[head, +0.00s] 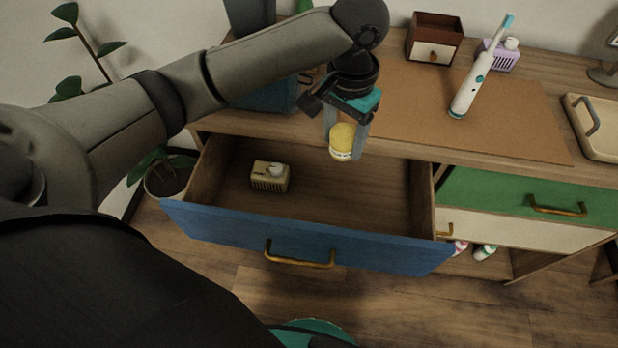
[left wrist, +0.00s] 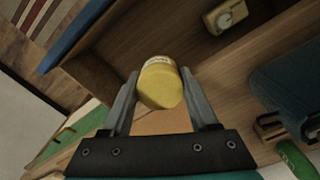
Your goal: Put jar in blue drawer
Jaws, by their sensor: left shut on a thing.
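The jar (head: 342,141) is yellow with a pale label band. My left gripper (head: 344,136) is shut on it and holds it above the back part of the open blue drawer (head: 300,240). The jar also shows in the left wrist view (left wrist: 159,84), between the two fingers (left wrist: 160,92). The blue drawer is pulled out, with a brass handle on its front. My right gripper does not show.
A brown mat (head: 420,110) lies on the dresser top, with an electric toothbrush (head: 480,70) on it. A small wooden box (head: 434,40) and a purple basket (head: 498,56) stand behind. A green drawer (head: 500,195) is at the right. The drawer's middle and right are clear.

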